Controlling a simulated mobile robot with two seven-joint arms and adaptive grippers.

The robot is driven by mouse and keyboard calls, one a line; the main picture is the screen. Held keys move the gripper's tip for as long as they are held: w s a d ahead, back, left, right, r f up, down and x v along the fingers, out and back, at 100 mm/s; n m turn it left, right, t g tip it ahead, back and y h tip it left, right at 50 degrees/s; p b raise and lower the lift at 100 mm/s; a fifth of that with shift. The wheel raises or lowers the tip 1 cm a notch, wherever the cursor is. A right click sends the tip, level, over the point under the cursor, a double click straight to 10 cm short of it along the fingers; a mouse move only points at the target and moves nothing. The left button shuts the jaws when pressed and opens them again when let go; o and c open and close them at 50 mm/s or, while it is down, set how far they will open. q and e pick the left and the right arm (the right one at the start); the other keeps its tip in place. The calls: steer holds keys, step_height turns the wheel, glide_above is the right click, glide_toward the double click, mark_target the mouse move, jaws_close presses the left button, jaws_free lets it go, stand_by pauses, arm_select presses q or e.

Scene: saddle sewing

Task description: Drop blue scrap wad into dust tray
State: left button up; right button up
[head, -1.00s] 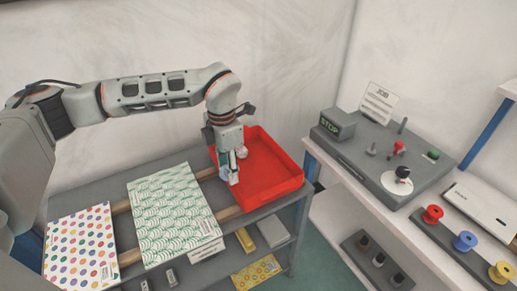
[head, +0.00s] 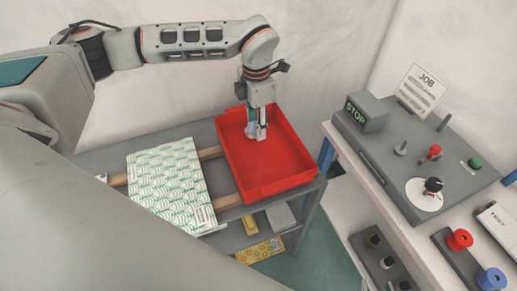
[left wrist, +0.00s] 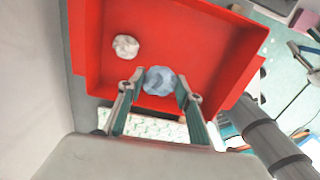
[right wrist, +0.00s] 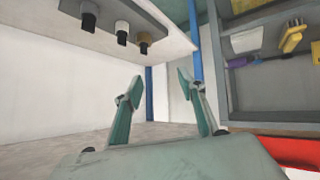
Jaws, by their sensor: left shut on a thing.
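The blue scrap wad (left wrist: 160,80) is a crumpled pale blue ball between the fingers of my left gripper (left wrist: 155,92) in the left wrist view. My left gripper is shut on it. In the head view this gripper (head: 260,137) points down over the red dust tray (head: 273,188), inside its walls. The tray floor (left wrist: 195,35) shows behind the wad in the left wrist view. The wad is mostly hidden by the fingers in the head view. My right gripper (right wrist: 160,77) is open and empty, away from the tray.
A white wad (left wrist: 125,46) lies in the tray. A green-patterned sheet (head: 168,180) lies left of the tray on the grey rack. Shelf undersides are near my right gripper.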

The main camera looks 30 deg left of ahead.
arm_select(q)
step_height(320, 180, down, 3)
steer(key=shift+w+r+b, duration=0.1)
steer(key=shift+r+b, duration=0.1)
steer(key=shift+b, duration=0.5)
steer(key=shift+f+b, duration=0.4)
steer(key=shift+f, duration=0.15)
steer(key=o, duration=0.8)
step_height(320, 180, up, 12)
steer(key=shift+r, duration=0.1)
arm_select(e)
steer(key=shift+w+a+r+y, duration=0.15)
steer(key=shift+w+a+y, duration=0.05)
steer(key=shift+w+a, duration=0.3)
steer(key=shift+w+a+r+y, duration=0.2)
steer(key=shift+w+a, duration=0.2)
steer(key=shift+a, duration=0.2)
